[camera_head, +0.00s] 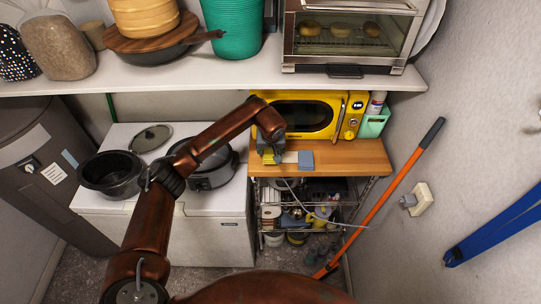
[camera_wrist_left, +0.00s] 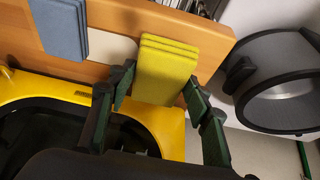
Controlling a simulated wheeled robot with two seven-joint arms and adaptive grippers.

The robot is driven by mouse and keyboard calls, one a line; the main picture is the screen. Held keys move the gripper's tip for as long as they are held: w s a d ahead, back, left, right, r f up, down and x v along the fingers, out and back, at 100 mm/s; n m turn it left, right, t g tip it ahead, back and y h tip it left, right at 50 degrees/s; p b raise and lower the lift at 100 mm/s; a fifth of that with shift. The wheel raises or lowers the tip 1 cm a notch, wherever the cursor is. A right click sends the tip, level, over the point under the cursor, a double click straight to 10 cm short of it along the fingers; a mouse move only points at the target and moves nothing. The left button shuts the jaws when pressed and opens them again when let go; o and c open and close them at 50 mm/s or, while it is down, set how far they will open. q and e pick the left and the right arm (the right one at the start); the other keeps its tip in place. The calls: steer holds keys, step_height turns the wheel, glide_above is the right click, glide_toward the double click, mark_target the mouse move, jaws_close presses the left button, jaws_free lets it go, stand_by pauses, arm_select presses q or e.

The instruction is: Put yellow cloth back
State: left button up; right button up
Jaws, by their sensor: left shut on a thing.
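The yellow cloth (camera_head: 269,159), a folded stack, shows in the head view at the left end of the wooden shelf top (camera_head: 350,156). In the left wrist view the yellow cloth (camera_wrist_left: 168,62) lies between the dark fingers of my left gripper (camera_wrist_left: 160,88), which is shut on it. In the head view my left gripper (camera_head: 271,146) hides part of the cloth. A white cloth (camera_head: 290,157) and a blue cloth (camera_head: 306,160) lie in a row to its right. I cannot tell whether the yellow cloth touches the wood. My right gripper is not in view.
A yellow microwave (camera_head: 304,116) stands close behind the cloths. A dark pot (camera_head: 211,168) sits on the white chest to the left. A green holder (camera_head: 374,123) is at the right back. An orange pole (camera_head: 384,197) leans at the right. The wood right of the blue cloth is clear.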

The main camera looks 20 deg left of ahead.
mark_target(271, 156)
arm_select(q)
steer(key=shift+w+f, duration=0.4)
steer(key=shift+f, duration=0.15)
step_height(271, 156, down, 3)
steer(key=shift+r+p, duration=0.15)
steer(key=shift+p, duration=0.5)
steer(key=shift+a, duration=0.1)
steer(key=shift+f, duration=0.25)
steer(key=o, duration=1)
